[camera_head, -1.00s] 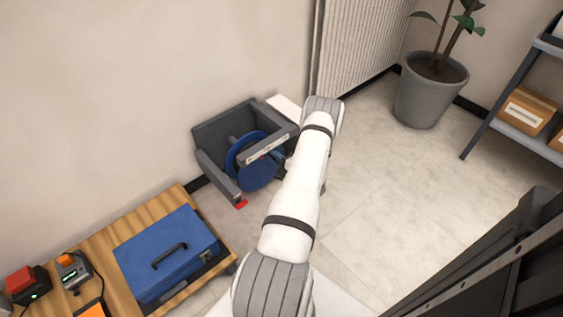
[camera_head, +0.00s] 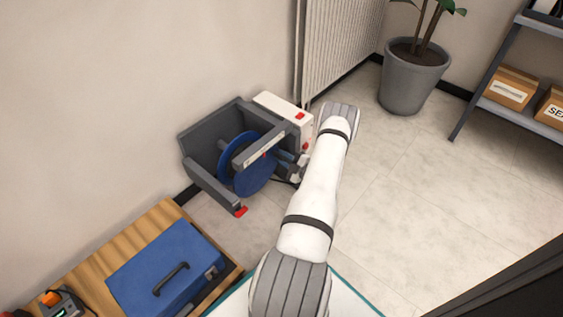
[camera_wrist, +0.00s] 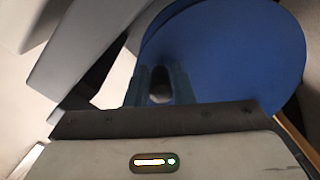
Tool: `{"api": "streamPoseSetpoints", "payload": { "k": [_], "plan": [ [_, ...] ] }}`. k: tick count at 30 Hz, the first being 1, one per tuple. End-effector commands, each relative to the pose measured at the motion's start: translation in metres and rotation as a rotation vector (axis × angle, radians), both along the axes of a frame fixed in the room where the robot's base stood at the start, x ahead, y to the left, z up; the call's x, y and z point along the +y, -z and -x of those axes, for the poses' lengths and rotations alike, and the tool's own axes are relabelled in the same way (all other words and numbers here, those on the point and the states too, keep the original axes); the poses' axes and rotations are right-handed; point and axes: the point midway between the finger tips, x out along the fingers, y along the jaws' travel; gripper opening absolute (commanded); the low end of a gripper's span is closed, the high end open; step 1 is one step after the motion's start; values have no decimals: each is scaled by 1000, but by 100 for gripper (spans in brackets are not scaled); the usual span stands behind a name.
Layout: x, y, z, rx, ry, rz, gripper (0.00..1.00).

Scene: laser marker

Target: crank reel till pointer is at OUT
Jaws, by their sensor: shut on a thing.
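The reel is a blue disc (camera_head: 254,176) set in a grey open frame (camera_head: 212,184) against the wall in the head view. It fills much of the wrist view as a large blue disc (camera_wrist: 235,60). A pale scale strip (camera_head: 265,150) with a small red mark, likely the pointer, runs along the frame's top bar; its lettering is too small to read. My gripper (camera_wrist: 161,88) is shut on a dark, rounded crank handle (camera_wrist: 160,84) in front of the disc. In the head view my gripper (camera_head: 287,166) is at the reel's right side, partly hidden by my arm.
A white box (camera_head: 283,108) with red parts stands behind the reel. A wooden bench (camera_head: 160,225) with a blue case (camera_head: 165,268) is at lower left. A plant pot (camera_head: 412,78) and a shelf (camera_head: 520,118) stand to the right. The floor between is clear.

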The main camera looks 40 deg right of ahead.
Motion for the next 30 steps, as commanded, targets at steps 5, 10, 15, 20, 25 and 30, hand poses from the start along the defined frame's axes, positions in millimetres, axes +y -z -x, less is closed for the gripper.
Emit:
{"api": "streamPoseSetpoints", "payload": {
  "k": [5,10,15,20,25,30],
  "plan": [
    [-1,23,0,7,-5,-1,0],
    [0,40,3,12,-5,-7,0],
    [3,54,5,14,-7,-12,0],
    [7,67,6,13,-6,-13,0],
    [12,79,7,12,-4,-12,0],
    [18,92,8,25,-1,-159,0]
  ]
}}
